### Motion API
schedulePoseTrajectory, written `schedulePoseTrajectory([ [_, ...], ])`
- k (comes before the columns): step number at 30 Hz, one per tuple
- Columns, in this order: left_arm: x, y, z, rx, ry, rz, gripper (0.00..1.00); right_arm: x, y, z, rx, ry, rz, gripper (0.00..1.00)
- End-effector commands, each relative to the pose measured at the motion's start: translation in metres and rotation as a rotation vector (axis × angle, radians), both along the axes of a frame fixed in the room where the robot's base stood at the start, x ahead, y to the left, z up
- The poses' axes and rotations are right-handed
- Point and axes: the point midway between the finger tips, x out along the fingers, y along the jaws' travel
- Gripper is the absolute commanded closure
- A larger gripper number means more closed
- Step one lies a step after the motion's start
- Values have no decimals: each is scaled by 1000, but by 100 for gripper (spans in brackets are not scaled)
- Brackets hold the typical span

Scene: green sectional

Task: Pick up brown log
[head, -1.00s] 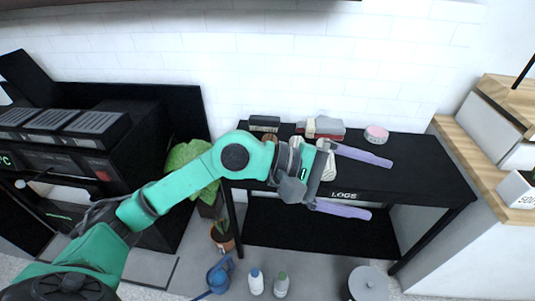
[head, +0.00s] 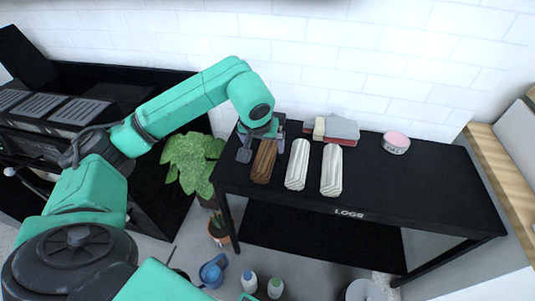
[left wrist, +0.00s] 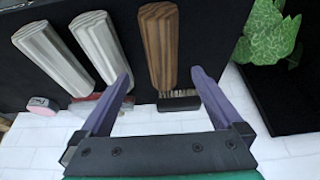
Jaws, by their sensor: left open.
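The brown log (head: 263,161) lies on the black table, at the left of a row of logs. Two pale logs, one in the middle (head: 298,164) and one at the right (head: 332,170), lie beside it. My left gripper (head: 262,146) is over the far end of the brown log. In the left wrist view the gripper (left wrist: 163,82) is open, its purple fingers apart, with the brown log (left wrist: 160,45) reaching between them. I cannot tell whether they touch it. My right gripper is not in view.
The black table (head: 420,180) also bears a pink round tin (head: 396,142) and a stack with a grey top (head: 341,129). A dark brush (left wrist: 178,101) lies past the brown log's end. A leafy plant (head: 192,160) stands left of the table.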

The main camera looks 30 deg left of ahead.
Motion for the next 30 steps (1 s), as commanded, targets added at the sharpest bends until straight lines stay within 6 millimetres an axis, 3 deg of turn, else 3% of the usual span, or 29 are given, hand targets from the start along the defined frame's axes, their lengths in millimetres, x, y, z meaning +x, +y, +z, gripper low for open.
schedulePoseTrajectory([
  [2, 6, 2, -18, -2, 4, 2, 0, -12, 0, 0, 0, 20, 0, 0],
  [5, 13, 3, -32, -3, 1, 1, 0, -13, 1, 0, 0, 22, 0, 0],
  [13, 25, 11, -75, -4, 1, 1, 0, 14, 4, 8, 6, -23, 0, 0],
  [21, 30, 13, -85, -2, -2, -1, 0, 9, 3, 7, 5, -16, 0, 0],
  [22, 30, 13, -85, -2, -2, -1, 4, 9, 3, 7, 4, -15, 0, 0],
  [27, 30, 13, -85, -3, -2, 0, 69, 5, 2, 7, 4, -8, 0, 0],
  [30, 30, 13, -85, -3, -2, 0, 100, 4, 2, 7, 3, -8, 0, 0],
])
